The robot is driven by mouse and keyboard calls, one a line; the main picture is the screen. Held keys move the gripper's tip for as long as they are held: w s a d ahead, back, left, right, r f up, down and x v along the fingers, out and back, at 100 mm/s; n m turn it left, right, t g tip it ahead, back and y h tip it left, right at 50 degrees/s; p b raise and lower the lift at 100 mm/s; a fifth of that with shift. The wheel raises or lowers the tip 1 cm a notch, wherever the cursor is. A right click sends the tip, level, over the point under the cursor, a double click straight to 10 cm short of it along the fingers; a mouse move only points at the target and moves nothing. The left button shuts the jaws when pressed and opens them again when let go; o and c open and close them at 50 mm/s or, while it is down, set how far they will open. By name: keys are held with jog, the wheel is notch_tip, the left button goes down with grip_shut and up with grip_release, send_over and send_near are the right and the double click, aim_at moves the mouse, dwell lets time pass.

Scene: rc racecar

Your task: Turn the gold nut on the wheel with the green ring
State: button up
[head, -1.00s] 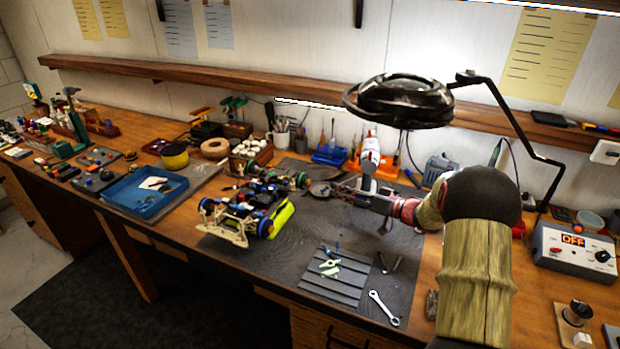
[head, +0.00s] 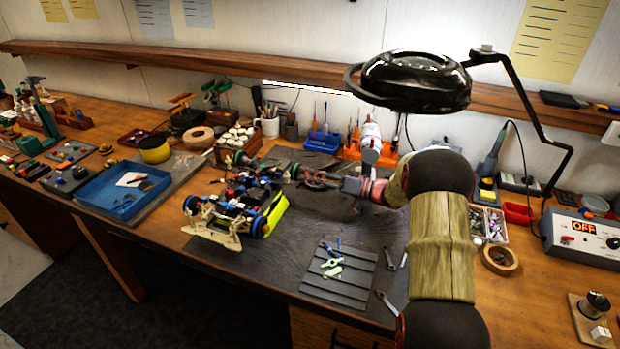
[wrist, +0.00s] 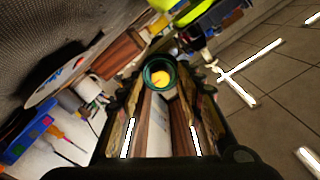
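The RC car (head: 230,208) sits on the dark mat (head: 300,225), with blue-rimmed wheels and a yellow side panel. A wheel with a green ring (head: 293,171) shows at its right side, facing my gripper (head: 318,182). In the wrist view the green ring (wrist: 146,73) surrounds the gold nut (wrist: 161,77), straight ahead between my fingertips. My gripper also shows in the wrist view (wrist: 161,95); its two fingers stand apart with a gap between them. The nut lies at the far end of this gap; whether the fingertips touch it, I cannot tell.
A black lamp head (head: 415,82) hangs above my arm. A grooved pad (head: 340,272) with small parts and wrenches (head: 387,303) lie in front. A blue tray (head: 122,195) is at left. Tool holders and a mug (head: 268,124) line the back.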

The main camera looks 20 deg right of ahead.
jog(key=shift+a, duration=0.1)
jog(key=shift+c, duration=1.1)
grip_shut()
